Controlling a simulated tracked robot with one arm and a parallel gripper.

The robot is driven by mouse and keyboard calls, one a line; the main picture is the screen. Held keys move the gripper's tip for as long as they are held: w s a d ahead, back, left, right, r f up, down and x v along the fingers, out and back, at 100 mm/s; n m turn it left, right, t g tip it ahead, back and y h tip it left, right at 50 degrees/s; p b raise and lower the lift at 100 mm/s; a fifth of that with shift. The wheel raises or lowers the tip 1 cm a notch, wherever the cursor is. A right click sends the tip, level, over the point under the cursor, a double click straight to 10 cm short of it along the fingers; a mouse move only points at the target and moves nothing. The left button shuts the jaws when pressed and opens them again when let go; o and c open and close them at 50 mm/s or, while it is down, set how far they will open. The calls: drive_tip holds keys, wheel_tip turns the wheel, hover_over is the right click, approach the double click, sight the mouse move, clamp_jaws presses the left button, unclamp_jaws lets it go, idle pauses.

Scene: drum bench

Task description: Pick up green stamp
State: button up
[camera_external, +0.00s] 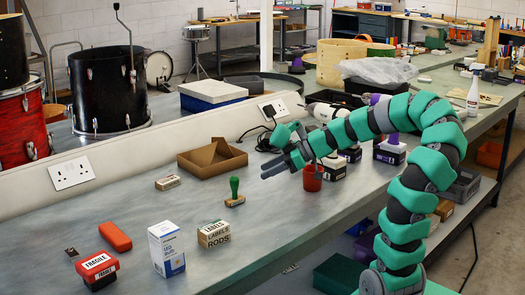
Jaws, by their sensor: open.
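The green stamp (235,188) stands upright on the bench, with a green handle on a small wooden base. It is left of the middle of the view, in front of the open cardboard tray. My gripper (268,164) is open and empty, above the bench, to the right of the stamp and higher than it. Its fingers point left and are apart from the stamp. Nothing hides the stamp.
Near the stamp are a cardboard tray (212,158), a labelled box (214,234), a small block (168,182) and a red mug (312,178). Bench surface around the stamp is clear.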

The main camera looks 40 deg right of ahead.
sight(235, 190)
drive_tip(key=shift+b+x, duration=1.3)
drive_tip(key=shift+x, duration=5.7)
drive_tip(key=shift+s+f, duration=0.1)
clamp_jaws()
